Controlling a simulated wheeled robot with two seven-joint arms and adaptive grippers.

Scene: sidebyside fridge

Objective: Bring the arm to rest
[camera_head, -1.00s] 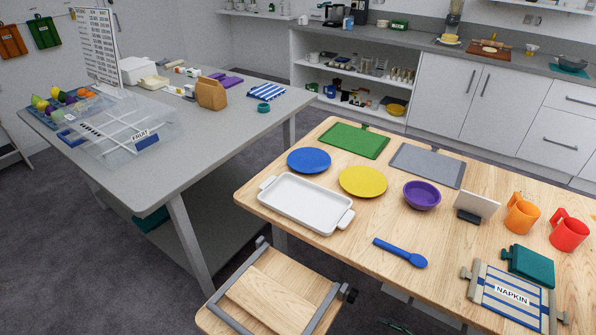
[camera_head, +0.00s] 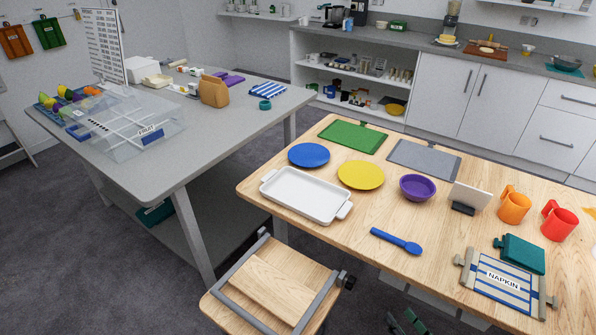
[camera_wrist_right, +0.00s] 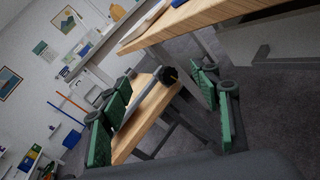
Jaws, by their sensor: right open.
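My right gripper (camera_head: 405,322) shows only in part at the bottom edge of the head view, in front of and below the wooden table (camera_head: 345,236). Its green fingers stand wide apart in the right wrist view (camera_wrist_right: 165,105), with nothing between them in their grip. Behind them, that view shows the small wooden seat (camera_wrist_right: 150,112) and the wooden table's edge (camera_wrist_right: 205,18). My left gripper is in neither view.
The small wooden seat with a grey frame (camera_head: 262,290) stands at the table's near left. The table holds a white tray (camera_head: 305,195), plates, a purple bowl (camera_head: 417,187), a blue spoon (camera_head: 396,241), mugs and a napkin board (camera_head: 503,281). A grey table (camera_head: 200,150) stands left.

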